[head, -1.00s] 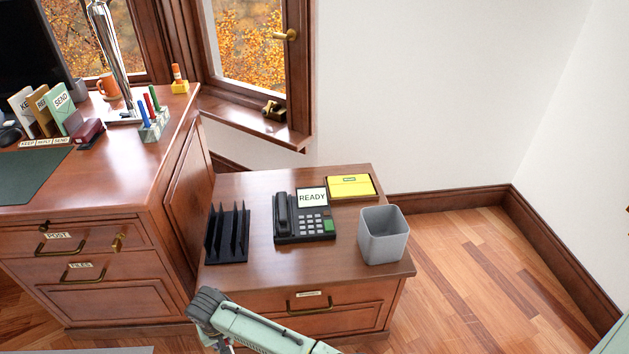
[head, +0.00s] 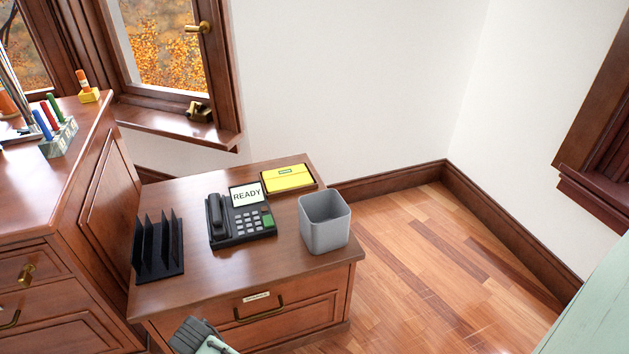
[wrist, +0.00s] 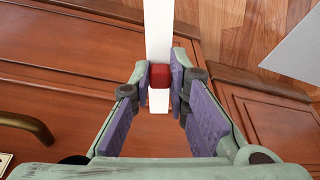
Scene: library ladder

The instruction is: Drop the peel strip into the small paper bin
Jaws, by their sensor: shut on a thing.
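The small paper bin (head: 326,224) is a grey, square, open-topped bin standing on the right side of the low wooden cabinet. In the wrist view my gripper (wrist: 160,80) is shut on the peel strip (wrist: 158,28), a long white strip with a red block (wrist: 160,75) between the fingers. The strip runs past the top edge of that view, so its far end is hidden. In the head view only part of my arm shows at the bottom edge, in front of the cabinet; the fingers and strip are out of sight there.
On the low cabinet (head: 190,296) stand a black file rack (head: 158,250), a black phone (head: 240,222) with a READY display, and a yellow box (head: 289,178). The desk (head: 40,190) is at left. Wooden floor (head: 430,260) lies open to the right.

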